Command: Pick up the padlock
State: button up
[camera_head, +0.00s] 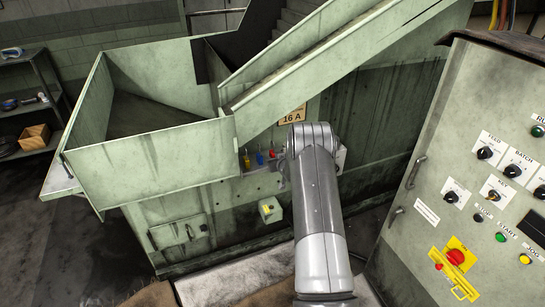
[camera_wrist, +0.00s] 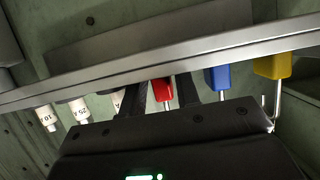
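Three coloured padlock-like blocks with metal stems sit in a row along a grey rail. The red one (camera_wrist: 162,90) is in the middle of the wrist view, the blue one (camera_wrist: 217,79) is to its right, and the yellow one (camera_wrist: 273,66), with a hooked metal shackle, is farthest right. In the head view the yellow (camera_head: 246,160), blue (camera_head: 260,158) and red (camera_head: 272,154) blocks show left of my arm. My gripper (camera_wrist: 168,92) is open, with one dark finger on each side of the red block. The fingertips are partly hidden by the rail. My arm hides the gripper in the head view.
The grey rail (camera_wrist: 120,76) crosses close in front of my gripper. White labelled cylinders (camera_wrist: 80,110) stand left of the red block. A green hopper (camera_head: 150,160) overhangs at left, a sloping chute (camera_head: 330,60) is above, and a control cabinet (camera_head: 425,215) stands at right.

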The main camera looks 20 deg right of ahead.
grip_shut()
dwell(0.3)
